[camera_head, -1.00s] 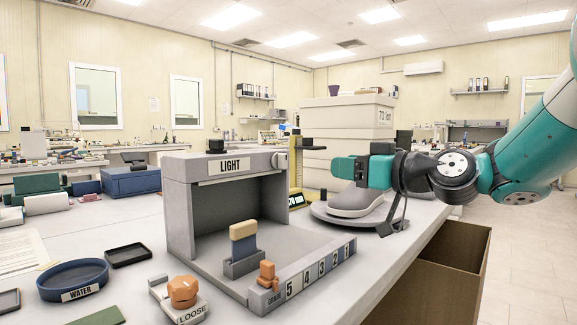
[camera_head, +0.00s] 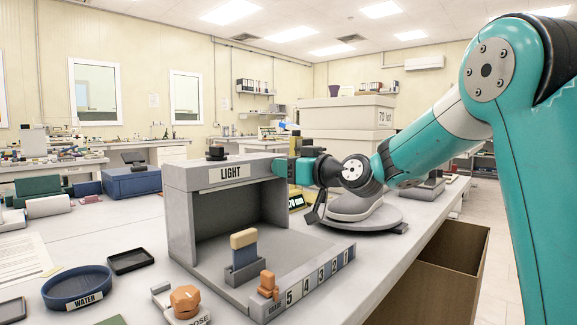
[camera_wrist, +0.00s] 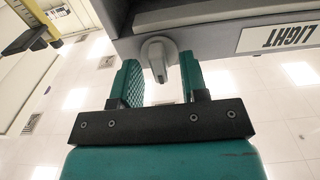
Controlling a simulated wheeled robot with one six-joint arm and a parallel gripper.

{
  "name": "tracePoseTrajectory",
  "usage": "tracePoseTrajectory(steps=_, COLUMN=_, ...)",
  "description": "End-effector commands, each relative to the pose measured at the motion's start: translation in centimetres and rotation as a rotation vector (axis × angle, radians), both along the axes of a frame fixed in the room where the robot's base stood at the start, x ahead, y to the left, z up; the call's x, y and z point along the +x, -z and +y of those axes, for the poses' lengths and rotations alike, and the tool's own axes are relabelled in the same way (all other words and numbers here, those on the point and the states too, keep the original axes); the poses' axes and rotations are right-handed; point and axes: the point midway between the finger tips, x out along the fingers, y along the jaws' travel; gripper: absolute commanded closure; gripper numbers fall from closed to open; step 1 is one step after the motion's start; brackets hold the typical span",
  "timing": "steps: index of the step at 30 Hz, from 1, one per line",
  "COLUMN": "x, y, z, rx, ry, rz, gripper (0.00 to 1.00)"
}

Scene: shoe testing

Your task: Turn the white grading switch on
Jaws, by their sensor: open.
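The grey-white switch (camera_wrist: 157,52), a round knob with a protruding lever, is on the side of the grey box labelled LIGHT (camera_wrist: 292,37). In the wrist view the lever lies between the two teal fingers of my open gripper (camera_wrist: 161,78), with gaps on both sides. In the head view my gripper (camera_head: 284,168) is at the upper right side of the light box (camera_head: 180,205), and the switch is hidden there. I cannot tell whether the switch is on or off.
An orange knob (camera_head: 185,298), a blue WATER dish (camera_head: 77,285) and a black tray (camera_head: 130,259) are at the front left. An open brown bin (camera_head: 430,280) stands beside the table.

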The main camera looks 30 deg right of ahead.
Motion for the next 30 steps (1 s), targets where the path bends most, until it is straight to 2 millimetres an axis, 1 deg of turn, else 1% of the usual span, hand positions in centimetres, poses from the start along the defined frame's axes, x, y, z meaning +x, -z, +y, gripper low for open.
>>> tracePoseTrajectory(steps=3, x=-0.01, y=0.00, z=-0.02, rx=0.000, ry=0.000, rz=0.000, gripper=0.60)
tracePoseTrajectory(steps=4, x=-0.02, y=0.00, z=-0.02, rx=0.000, ry=0.000, rz=0.000, gripper=0.62)
tracePoseTrajectory(steps=9, x=-0.04, y=0.00, z=-0.03, rx=0.000, ry=0.000, rz=0.000, gripper=1.00)
tracePoseTrajectory(steps=20, x=-0.04, y=-0.02, z=-0.05, rx=0.031, ry=0.000, rz=0.012, gripper=1.00)
tracePoseTrajectory(steps=26, x=-0.01, y=-0.02, z=-0.08, rx=0.123, ry=-0.001, rz=0.050, gripper=1.00)
tracePoseTrajectory(steps=30, x=0.00, y=-0.05, z=-0.13, rx=0.226, ry=0.000, rz=0.092, gripper=1.00)
